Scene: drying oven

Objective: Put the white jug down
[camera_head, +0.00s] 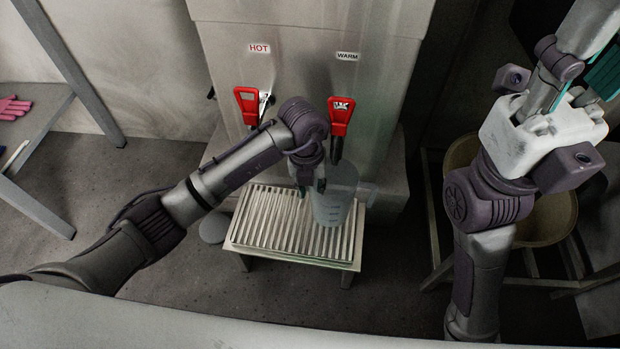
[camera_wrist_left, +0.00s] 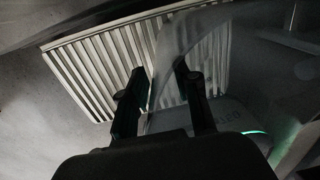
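The white jug (camera_head: 332,204) is translucent, with marks on its side and a handle at its right. It stands upright on the slatted stand (camera_head: 246,238), at the right end below the WARM tap. My left gripper (camera_head: 311,188) is at the jug's left rim. In the left wrist view my left gripper (camera_wrist_left: 162,85) has its fingers apart, and the clear edge of the jug (camera_wrist_left: 172,50) runs between them. The fingers do not look closed on the wall. My right gripper (camera_head: 582,88) is raised at the far right, partly cut off, its teal pads apart and empty.
A dispenser (camera_head: 305,90) with a red HOT tap (camera_head: 247,105) and a red WARM tap (camera_head: 340,115) stands behind the stand. A round yellowish container (camera_head: 545,218) is at right behind my right arm. A pink glove (camera_head: 13,107) lies on a table at left.

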